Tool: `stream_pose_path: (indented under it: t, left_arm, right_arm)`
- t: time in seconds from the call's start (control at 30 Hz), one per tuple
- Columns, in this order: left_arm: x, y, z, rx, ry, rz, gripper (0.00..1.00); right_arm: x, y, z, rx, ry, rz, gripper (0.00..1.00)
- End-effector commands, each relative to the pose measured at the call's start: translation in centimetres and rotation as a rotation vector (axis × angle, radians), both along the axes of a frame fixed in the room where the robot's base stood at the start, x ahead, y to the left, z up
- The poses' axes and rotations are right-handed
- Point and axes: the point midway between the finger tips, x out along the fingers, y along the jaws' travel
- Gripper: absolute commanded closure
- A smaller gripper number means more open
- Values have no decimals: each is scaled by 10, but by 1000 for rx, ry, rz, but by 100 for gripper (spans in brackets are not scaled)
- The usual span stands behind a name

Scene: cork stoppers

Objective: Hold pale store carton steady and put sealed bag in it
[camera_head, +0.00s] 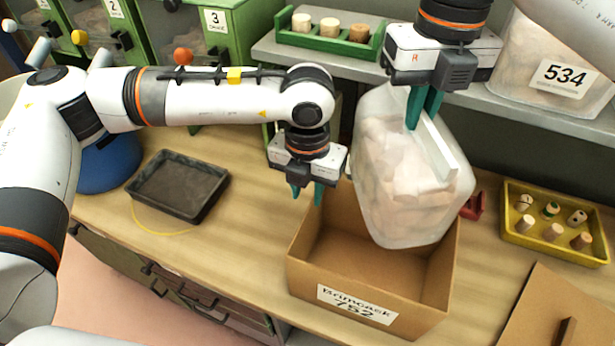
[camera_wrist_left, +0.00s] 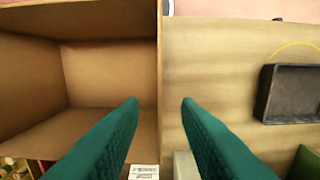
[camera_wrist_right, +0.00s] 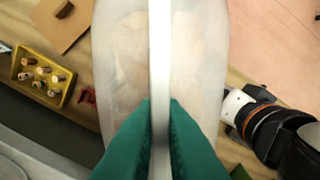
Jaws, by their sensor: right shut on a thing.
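The pale store carton (camera_head: 370,285) is an open brown box on the bench with a label reading roughly "Bramcask 752". It also shows in the left wrist view (camera_wrist_left: 100,70), empty inside. The sealed bag (camera_head: 405,190) is translucent with pale contents and a white top strip. My right gripper (camera_head: 425,115) is shut on that strip, seen in the right wrist view (camera_wrist_right: 160,105). The bag hangs tilted over the carton's back right part, hiding its rear wall. My left gripper (camera_head: 306,194) is open at the carton's left wall, its fingers (camera_wrist_left: 160,103) either side of the rim.
A black tray (camera_head: 180,185) lies left on the bench. A yellow tray with corks (camera_head: 555,245) and a brown board (camera_head: 545,310) lie right. A shelf behind holds a green cork rack (camera_head: 330,48) and another bag marked 534 (camera_head: 555,105).

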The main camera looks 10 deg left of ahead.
Motion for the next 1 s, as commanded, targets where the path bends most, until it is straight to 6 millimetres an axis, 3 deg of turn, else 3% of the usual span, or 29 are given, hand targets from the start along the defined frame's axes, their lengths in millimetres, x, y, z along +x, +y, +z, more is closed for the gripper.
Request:
stream_pose_path:
  t: [0.3,0.5,0.93,1.0]
  left_arm:
    - [-1,0,-62,0,5,2,70]
    - [0,0,-87,0,3,2,70]
    - [0,0,-97,-2,2,1,70]
    - [0,0,-97,-2,2,1,80]
  right_arm:
    - [0,0,0,0,-1,0,100]
    - [0,0,1,0,-1,0,100]
    - [0,0,0,0,-1,0,100]
    - [0,0,1,0,-1,0,100]
